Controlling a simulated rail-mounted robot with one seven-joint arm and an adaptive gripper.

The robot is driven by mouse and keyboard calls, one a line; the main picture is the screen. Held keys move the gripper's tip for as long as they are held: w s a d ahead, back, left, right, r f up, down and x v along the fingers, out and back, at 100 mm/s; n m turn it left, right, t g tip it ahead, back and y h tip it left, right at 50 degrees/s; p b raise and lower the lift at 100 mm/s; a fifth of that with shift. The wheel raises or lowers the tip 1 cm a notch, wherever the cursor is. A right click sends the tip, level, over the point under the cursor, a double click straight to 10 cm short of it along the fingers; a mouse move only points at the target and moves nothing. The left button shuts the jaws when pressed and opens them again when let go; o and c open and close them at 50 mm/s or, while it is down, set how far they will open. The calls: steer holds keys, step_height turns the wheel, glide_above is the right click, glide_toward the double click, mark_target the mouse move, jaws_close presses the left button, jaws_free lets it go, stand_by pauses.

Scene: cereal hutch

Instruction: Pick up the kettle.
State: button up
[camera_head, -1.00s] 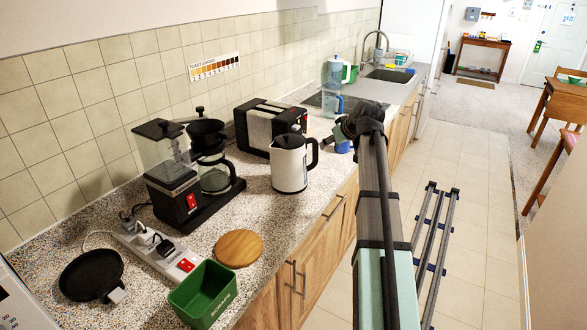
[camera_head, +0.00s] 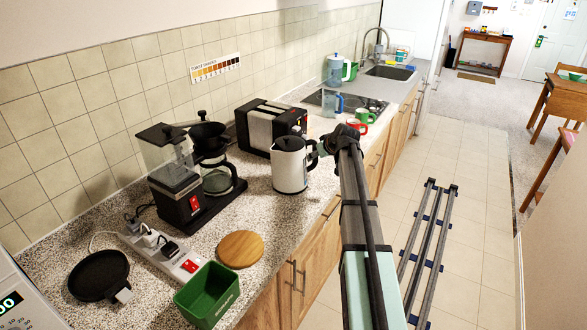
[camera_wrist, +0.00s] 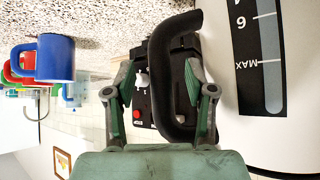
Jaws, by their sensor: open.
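The kettle (camera_head: 290,172) is white with a black lid and handle, and stands upright on the speckled counter in front of the toaster. In the wrist view its white body (camera_wrist: 290,110), with a dark level window, fills the right side. My gripper (camera_head: 319,150) is at the handle side of the kettle. In the wrist view my gripper (camera_wrist: 160,76) is open, with one finger on each side of the black handle (camera_wrist: 161,60). A gap shows between the left finger and the handle; contact on the right is unclear.
The toaster (camera_head: 262,127) is close behind the kettle. A coffee maker (camera_head: 172,184) stands to the left. A blue mug (camera_wrist: 55,58) is near the gripper in the wrist view. A round wooden board (camera_head: 241,249) lies nearer.

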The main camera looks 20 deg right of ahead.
steer(key=shift+x, duration=1.15)
jaws_close()
steer(key=shift+r, duration=0.15)
